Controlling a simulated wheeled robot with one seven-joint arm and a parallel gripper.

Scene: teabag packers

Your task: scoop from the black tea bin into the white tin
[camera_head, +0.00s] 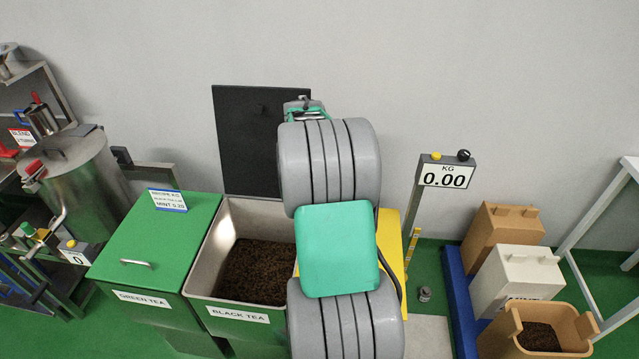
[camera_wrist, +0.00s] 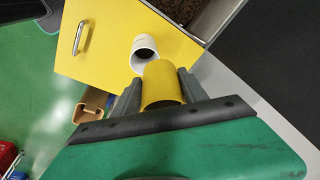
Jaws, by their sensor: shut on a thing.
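My gripper (camera_wrist: 160,80) is shut on a yellow cylinder (camera_wrist: 162,90), which looks like a scoop's handle. A white round cup with a dark opening (camera_wrist: 145,42) shows just past it in the wrist view. I cannot tell whether this is the white tin or part of the held thing. The black tea bin (camera_head: 218,240) stands open in the head view, with dark leaves (camera_head: 255,272) low inside. Its leaves also show at the top of the wrist view (camera_wrist: 205,16). In the head view my arm hides the gripper's fingers and the bin's right part.
A yellow lid (camera_wrist: 95,45) adjoins the black tea bin. The green tea bin's lid (camera_head: 150,240) is shut. A black panel (camera_head: 243,140) stands behind. A scale display (camera_head: 445,175) reads 0.00. Several boxes (camera_head: 515,275) stand on the right.

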